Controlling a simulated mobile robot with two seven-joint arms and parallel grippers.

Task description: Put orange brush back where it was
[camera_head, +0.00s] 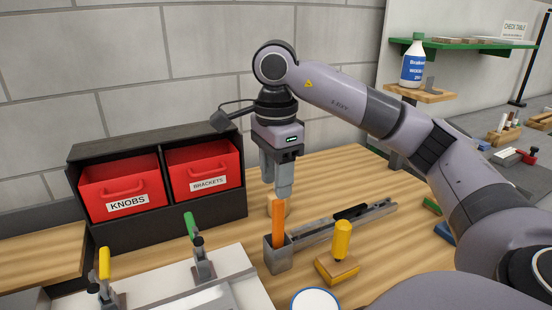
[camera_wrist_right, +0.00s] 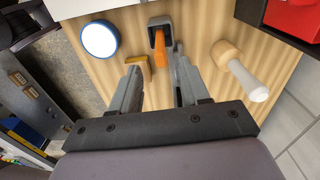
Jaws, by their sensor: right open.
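The orange brush (camera_head: 278,220) stands upright in a small square grey metal holder (camera_head: 278,257) on the wooden table; only its orange handle shows, and its lower end is hidden inside the holder. My right gripper (camera_head: 281,192) points down just above the handle's top. In the right wrist view the right gripper (camera_wrist_right: 158,72) is open, and the orange handle (camera_wrist_right: 163,48) rises from the holder (camera_wrist_right: 157,24) near the fingertips, closer to the right finger. Nothing is held. My left gripper is not in view.
A yellow-handled tool (camera_head: 342,240) with a wooden block stands right of the holder. A grey metal rail (camera_head: 370,218) lies behind it. A wooden tool with a pale handle (camera_wrist_right: 240,70) is close by. Red KNOBS (camera_head: 122,190) and BRACKETS (camera_head: 205,168) bins stand left.

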